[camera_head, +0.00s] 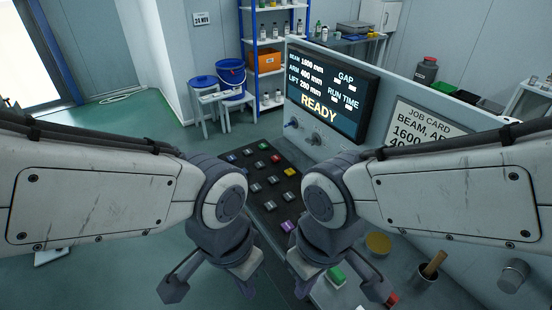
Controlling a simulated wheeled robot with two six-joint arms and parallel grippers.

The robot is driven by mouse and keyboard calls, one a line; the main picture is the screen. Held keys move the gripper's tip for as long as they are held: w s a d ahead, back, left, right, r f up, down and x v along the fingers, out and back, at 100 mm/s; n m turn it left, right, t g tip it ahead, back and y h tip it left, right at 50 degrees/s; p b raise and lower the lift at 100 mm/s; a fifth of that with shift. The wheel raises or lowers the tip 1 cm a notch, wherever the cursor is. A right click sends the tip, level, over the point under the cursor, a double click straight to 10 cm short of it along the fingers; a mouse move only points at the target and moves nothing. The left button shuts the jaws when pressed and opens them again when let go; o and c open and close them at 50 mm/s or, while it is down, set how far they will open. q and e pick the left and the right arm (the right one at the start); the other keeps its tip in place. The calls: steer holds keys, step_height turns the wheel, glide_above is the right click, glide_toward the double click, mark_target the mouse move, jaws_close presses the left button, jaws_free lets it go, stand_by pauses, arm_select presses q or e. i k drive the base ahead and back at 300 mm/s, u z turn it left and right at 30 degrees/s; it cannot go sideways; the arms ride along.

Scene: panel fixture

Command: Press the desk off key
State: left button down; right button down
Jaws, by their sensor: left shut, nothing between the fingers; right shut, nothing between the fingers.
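A dark key panel (250,178) with rows of small keys lies in the middle of the view, below the display. Most keys are grey. Key labels are too small to read, so I cannot tell which is the desk off key. My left gripper (210,288) is shut and empty, left of the panel's near end. My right gripper (340,289) is shut and empty, right of that end.
A display (325,88) reading READY stands behind the panel, with a job card (425,122) to its right, partly covered by my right arm. A green block (336,275), a yellow round piece (378,243) and a cup (430,275) with a wooden handle are at lower right.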

mark_target(276, 158)
steer(key=k, duration=0.55)
steer(key=u, duration=1)
steer(key=i, duration=1.9)
steer(key=z, duration=0.65)
